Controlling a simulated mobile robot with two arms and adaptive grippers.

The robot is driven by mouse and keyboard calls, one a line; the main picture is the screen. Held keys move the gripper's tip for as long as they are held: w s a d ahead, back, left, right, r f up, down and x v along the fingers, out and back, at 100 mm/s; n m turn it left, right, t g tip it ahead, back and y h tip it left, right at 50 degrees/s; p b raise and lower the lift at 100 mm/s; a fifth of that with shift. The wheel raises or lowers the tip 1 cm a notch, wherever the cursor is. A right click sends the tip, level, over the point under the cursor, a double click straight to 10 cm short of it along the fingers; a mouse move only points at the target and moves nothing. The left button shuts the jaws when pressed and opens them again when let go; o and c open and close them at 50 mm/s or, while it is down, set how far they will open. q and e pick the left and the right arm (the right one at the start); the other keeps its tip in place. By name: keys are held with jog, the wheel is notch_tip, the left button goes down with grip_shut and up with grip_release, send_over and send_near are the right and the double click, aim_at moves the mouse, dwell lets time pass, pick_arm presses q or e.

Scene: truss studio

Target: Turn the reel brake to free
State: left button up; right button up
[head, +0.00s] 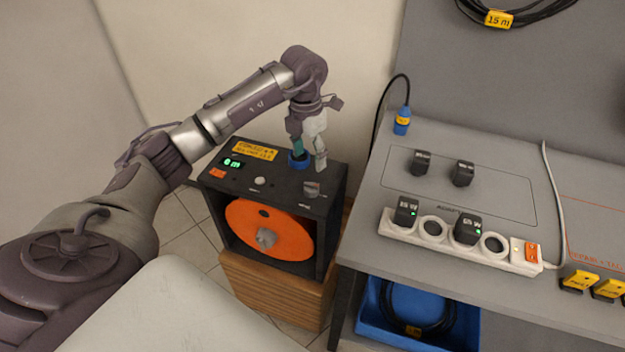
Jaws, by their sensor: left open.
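The cable reel is a black case (325,243) with an orange drum (268,229) in its open front. On its top panel sit a green-lit display (232,162), a pale round button (260,181), a blue socket (298,160) and a grey knob (312,188) at the right, which looks like the reel brake. Its markings are too small to read. My left gripper (310,160) is open and points down over the back of the panel. One finger is at the blue socket, the other behind the knob. I cannot tell whether either touches. My right gripper is out of view.
The reel stands on a wooden crate (270,290). To its right is a grey bench (370,215) with a white power strip (460,250) and black adapters. A blue bin (465,328) sits below the bench.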

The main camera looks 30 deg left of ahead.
aim_at(312, 183)
pick_arm(q)
jog(key=f, duration=0.3)
jog(key=f+p, duration=0.1)
jog(key=f, duration=0.5)
jog(key=shift+d+f, duration=0.35)
jog(key=c, duration=1.1)
jog(key=shift+r, duration=0.1)
